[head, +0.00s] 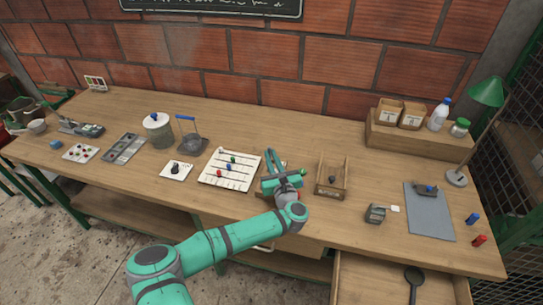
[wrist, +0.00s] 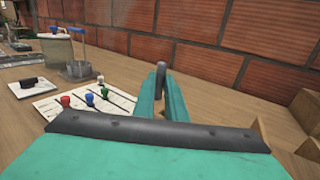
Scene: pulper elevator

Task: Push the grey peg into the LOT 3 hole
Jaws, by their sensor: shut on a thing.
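My gripper (head: 281,165) is just right of the white peg board (head: 243,182) in the head view. In the wrist view, my gripper (wrist: 161,85) is shut on the grey peg (wrist: 160,76), which stands roughly upright between the fingertips. The board (wrist: 50,107) is to the left of the fingers there, apart from the peg. It carries a red peg (wrist: 66,101), a blue peg (wrist: 89,99), a green peg (wrist: 104,92) and a white-topped peg (wrist: 100,78). The lot labels are too small to read, so I cannot tell which hole is LOT 3.
A wooden box (head: 331,191) stands close right of my gripper. A dark pan-like item with a blue handle (head: 187,134) and a lidded pot (head: 158,131) stand behind left. A raised wooden shelf (head: 420,139) is at the back right. A drawer (head: 385,285) is open in front.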

